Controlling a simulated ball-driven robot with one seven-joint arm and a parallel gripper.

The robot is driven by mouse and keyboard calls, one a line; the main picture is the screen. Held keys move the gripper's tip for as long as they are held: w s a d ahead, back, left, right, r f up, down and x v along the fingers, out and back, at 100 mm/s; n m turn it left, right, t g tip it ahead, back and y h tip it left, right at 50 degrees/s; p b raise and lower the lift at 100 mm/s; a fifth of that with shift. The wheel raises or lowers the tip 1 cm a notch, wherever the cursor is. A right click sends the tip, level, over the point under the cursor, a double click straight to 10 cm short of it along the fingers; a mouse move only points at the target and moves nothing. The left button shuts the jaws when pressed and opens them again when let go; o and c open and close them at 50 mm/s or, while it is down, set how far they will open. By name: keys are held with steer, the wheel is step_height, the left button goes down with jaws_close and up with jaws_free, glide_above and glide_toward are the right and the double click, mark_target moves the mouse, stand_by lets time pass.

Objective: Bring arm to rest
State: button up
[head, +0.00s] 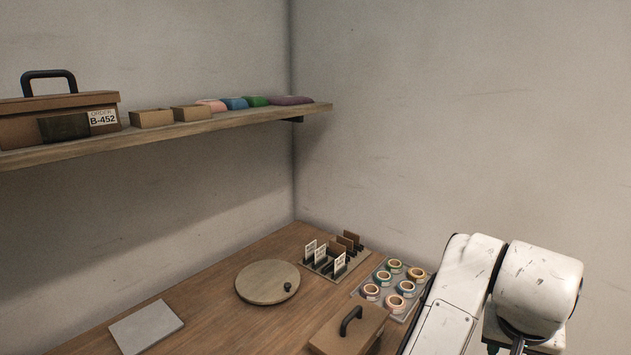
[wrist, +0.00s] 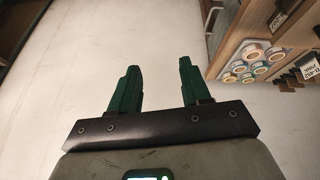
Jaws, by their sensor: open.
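My gripper (wrist: 158,88) shows in the wrist view with its two green fingers apart and nothing between them. Pale floor lies beyond the fingers. In the head view my white arm is folded at the lower right, in front of the table's right end. The gripper's fingers cannot be made out there.
A wooden table (head: 215,310) holds a round board (head: 262,293), a grey plate (head: 146,327), a handled box (head: 335,335), a card rack (head: 352,262) and a tray of tape rolls (head: 413,290). The tape rolls also show in the wrist view (wrist: 252,57). A wall shelf (head: 215,121) carries boxes and coloured bundles.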

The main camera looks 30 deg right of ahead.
steer(key=w+a+f+n+t, duration=0.2)
steer(key=a+f+n, duration=0.2)
steer(key=f+n, duration=0.6)
steer(key=s+a+f+g+y, duration=0.1)
steer(key=s+a+f+y, duration=0.1)
steer(key=s+a+f, duration=0.3)
steer(key=s+a+f+n+g+y, duration=0.1)
steer(key=s+a+f+y, duration=0.2)
steer(key=s+a+f, duration=0.3)
steer(key=a+f, duration=0.3)
steer(key=f, duration=0.2)
steer(key=shift+a, duration=0.4)
